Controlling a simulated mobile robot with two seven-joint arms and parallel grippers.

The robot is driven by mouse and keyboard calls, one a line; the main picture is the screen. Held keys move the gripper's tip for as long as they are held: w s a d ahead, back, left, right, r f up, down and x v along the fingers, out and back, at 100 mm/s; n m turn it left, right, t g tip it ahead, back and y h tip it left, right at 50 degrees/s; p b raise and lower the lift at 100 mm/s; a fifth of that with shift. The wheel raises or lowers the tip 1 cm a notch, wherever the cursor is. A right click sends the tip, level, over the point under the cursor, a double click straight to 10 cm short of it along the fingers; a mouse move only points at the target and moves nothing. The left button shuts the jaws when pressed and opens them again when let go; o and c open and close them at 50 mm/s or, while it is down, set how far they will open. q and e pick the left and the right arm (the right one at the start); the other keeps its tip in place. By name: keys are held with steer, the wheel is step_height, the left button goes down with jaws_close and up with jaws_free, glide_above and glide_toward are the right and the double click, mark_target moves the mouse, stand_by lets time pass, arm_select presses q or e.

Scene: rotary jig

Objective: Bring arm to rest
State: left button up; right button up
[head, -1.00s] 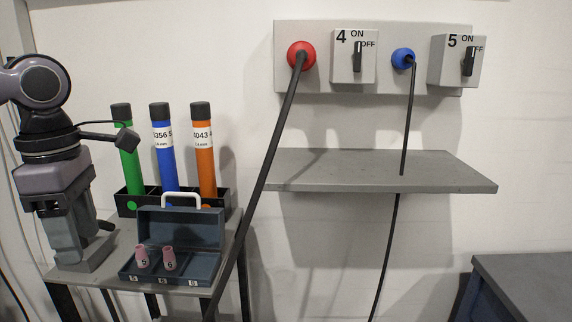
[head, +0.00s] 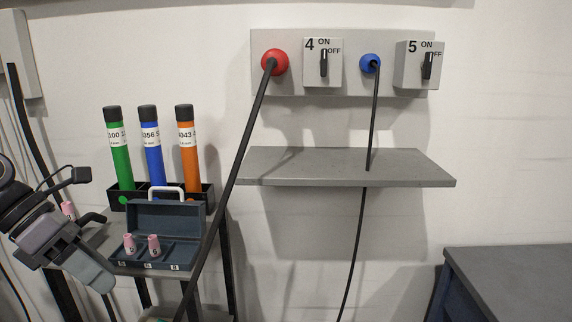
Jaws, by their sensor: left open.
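My left arm comes in at the left edge, and its left gripper (head: 96,282) hangs tilted down and to the right, in front of the left side of the small grey stand (head: 190,268). Its jaws are open, and I see nothing between them. A black piece (head: 93,218) and a pink nozzle (head: 68,210) show just behind the gripper, partly hidden by it. My right gripper is not in view.
On the stand are an open blue case (head: 185,222) with two pink nozzles, and a rack (head: 203,195) with green, blue and orange tubes. A black cable runs down from the red plug (head: 275,62). A grey shelf (head: 345,165) and a bench (head: 510,275) lie to the right.

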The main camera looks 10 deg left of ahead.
arm_select(q)
step_height(320, 180, down, 18)
steer(key=s+a+n+t+y+p, duration=0.1)
steer(key=a+n+t+p, duration=0.15)
steer(key=n+t, duration=1.7)
steer(key=s+d+f+n+g+y, duration=0.1)
steer(key=s+d+f+n+g, duration=0.2)
steer(key=n, duration=0.4)
steer(key=s+d+f+n+g+y+p, duration=0.1)
steer(key=s+d+f+n+g, duration=0.2)
steer(key=d+n, duration=0.4)
steer(key=s+d+f+n+g+y+p, duration=0.1)
steer(key=s+d+f+n+g+y, duration=0.1)
steer(key=s+d+f+n+g, duration=0.2)
step_height(320, 180, down, 3)
steer(key=d+n+g, duration=0.1)
steer(key=n, duration=0.3)
steer(key=shift+d, duration=0.4)
steer(key=shift+f, duration=0.1)
